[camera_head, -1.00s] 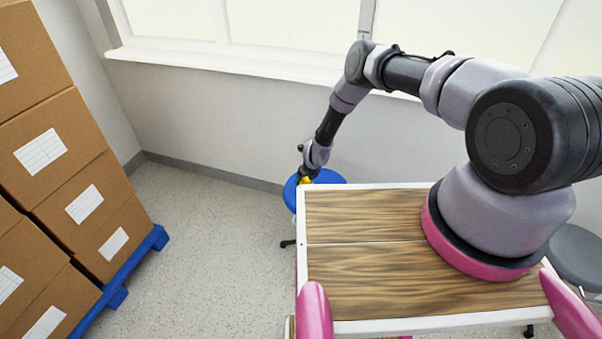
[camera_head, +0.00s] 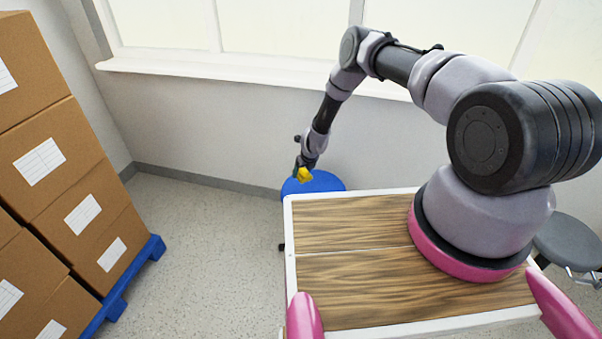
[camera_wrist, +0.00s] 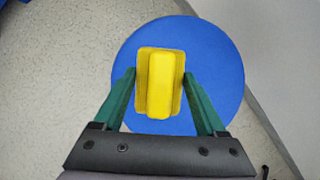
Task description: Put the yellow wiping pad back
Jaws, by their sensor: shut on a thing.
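The yellow wiping pad (camera_wrist: 160,82) is between the two green fingers of my gripper (camera_wrist: 160,88) in the wrist view. My gripper is shut on it. Behind the pad in that view is the round blue stool seat (camera_wrist: 215,60); I cannot tell whether the pad touches it. In the head view the pad (camera_head: 304,175) shows at the end of my arm, over the blue stool (camera_head: 325,182) behind the table. My gripper (camera_head: 303,171) is small there and its fingers are hard to make out.
A wood-topped table with a white rim (camera_head: 288,240) stands in front of the blue stool. A grey stool (camera_head: 568,243) is at the right. Stacked cardboard boxes (camera_head: 75,175) stand on a blue pallet (camera_head: 140,270) at the left. The floor (camera_head: 200,250) between is clear.

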